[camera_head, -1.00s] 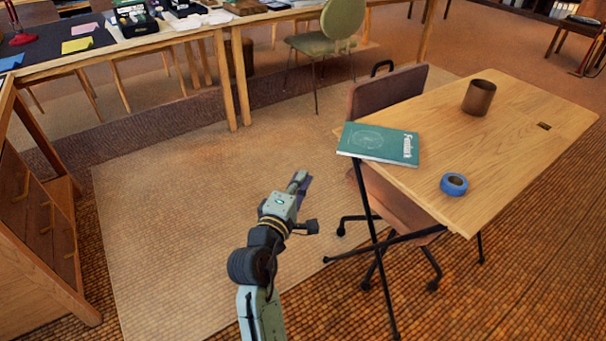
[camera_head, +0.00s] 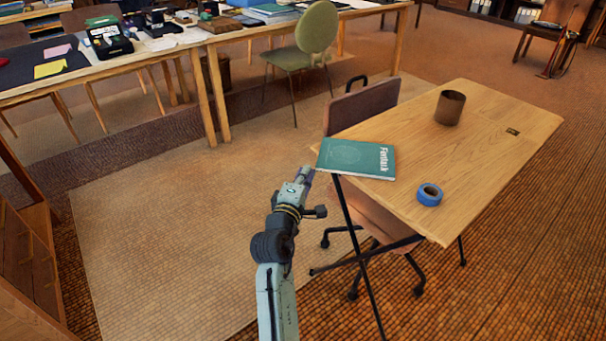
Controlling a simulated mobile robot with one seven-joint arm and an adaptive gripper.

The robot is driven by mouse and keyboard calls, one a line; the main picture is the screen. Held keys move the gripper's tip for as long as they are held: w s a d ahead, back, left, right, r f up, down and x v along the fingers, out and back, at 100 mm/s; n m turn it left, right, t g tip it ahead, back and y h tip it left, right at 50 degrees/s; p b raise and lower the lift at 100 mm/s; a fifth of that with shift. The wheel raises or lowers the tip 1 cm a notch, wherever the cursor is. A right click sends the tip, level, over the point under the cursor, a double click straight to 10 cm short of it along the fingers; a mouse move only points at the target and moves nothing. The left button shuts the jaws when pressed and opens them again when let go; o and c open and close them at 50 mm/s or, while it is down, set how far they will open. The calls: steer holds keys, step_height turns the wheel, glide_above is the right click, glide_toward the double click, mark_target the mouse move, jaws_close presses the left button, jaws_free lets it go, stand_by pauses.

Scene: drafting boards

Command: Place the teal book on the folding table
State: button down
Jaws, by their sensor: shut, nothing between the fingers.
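The teal book (camera_head: 356,158) lies flat on the near left corner of the folding table (camera_head: 472,150), its left end at or slightly past the table edge. The folding table has a light wood top and thin black crossed legs. My gripper (camera_head: 307,173) is shut and empty, just left of the book and the table corner. I cannot tell how far below or in front of the book it is. Its fingertips are small and partly dark in this view.
A blue tape roll (camera_head: 429,194) and a brown cup (camera_head: 449,107) stand on the folding table. A brown chair (camera_head: 362,107) is tucked behind and under it. A green chair (camera_head: 316,32) and a long cluttered desk (camera_head: 180,42) are at the back. The pale rug (camera_head: 170,220) at left is clear.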

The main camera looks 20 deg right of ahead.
mark_target(325, 166)
steer(key=d+p, duration=0.1)
steer(key=d, duration=0.1)
steer(key=d+p, duration=0.1)
steer(key=w+d+p, duration=0.1)
steer(key=d, duration=0.1)
steer(key=shift+d+r, duration=0.2)
steer(key=shift+d, duration=0.1)
steer(key=shift+d+f, duration=0.1)
steer(key=shift+d, duration=0.15)
steer(key=shift+f, duration=0.1)
steer(key=shift+a, duration=0.1)
